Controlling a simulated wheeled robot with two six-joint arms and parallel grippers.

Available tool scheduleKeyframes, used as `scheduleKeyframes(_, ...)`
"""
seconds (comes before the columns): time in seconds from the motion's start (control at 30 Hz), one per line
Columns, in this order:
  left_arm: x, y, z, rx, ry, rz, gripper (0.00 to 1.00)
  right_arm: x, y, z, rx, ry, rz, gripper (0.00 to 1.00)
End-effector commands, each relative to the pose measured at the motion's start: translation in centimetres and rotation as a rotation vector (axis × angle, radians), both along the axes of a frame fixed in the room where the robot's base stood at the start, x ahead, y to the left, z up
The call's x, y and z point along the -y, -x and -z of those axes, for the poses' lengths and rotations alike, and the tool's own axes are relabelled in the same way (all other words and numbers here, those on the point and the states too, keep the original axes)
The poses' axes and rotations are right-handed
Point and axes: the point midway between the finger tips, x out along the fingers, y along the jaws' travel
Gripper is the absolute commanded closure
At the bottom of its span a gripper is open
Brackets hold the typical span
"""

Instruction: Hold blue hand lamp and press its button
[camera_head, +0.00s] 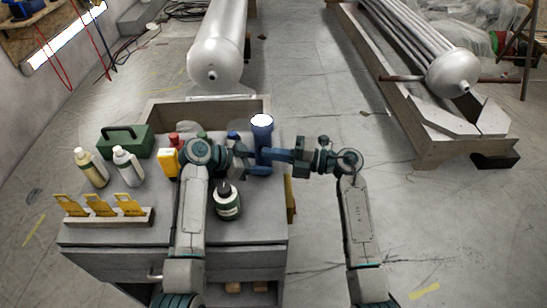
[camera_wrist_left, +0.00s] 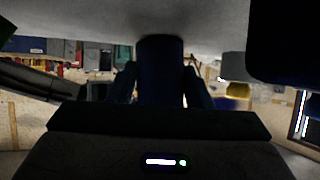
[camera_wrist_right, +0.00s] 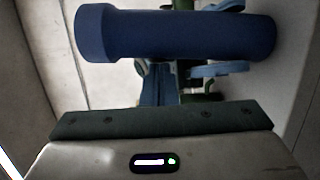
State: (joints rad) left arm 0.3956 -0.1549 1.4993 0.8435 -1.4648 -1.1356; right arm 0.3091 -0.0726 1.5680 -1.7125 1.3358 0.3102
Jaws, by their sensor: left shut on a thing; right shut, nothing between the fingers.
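The blue hand lamp (camera_head: 262,137) stands upright, its white round face (camera_head: 262,121) pointing up, at the right side of the grey worktop. My left gripper (camera_head: 244,153) is shut on its blue body, which also shows between the fingers in the dark left wrist view (camera_wrist_left: 161,70). My right gripper (camera_head: 277,155) is shut and empty on the lamp's right side, its fingers pointing at the lamp. In the right wrist view the lamp (camera_wrist_right: 165,36) lies across the picture just beyond the shut fingertips (camera_wrist_right: 160,72). I cannot make out the button or whether the fingertips touch the lamp.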

Motion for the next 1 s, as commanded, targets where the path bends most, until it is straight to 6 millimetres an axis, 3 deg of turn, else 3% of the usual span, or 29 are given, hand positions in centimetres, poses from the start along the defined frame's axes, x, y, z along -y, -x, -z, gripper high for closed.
scheduleKeyframes(0.33,0.1,0.2,0.1,-0.003,0.002,0.007,0.79,0.1,0.6,0.6,-0.008,0.008,0.007,1.0)
scheduleKeyframes(0.53,0.1,0.2,0.1,-0.004,0.002,0.006,0.81,0.0,4.3,0.3,-0.002,0.004,0.006,1.0)
scheduleKeyframes(0.8,0.1,0.1,0.1,-0.002,0.002,0.004,0.81,6.0,5.6,0.3,-0.002,0.01,0.005,1.0)
scheduleKeyframes(1.0,0.1,0.1,0.0,-0.002,0.002,0.004,0.81,8.7,6.2,0.2,-0.002,0.007,0.005,1.0)
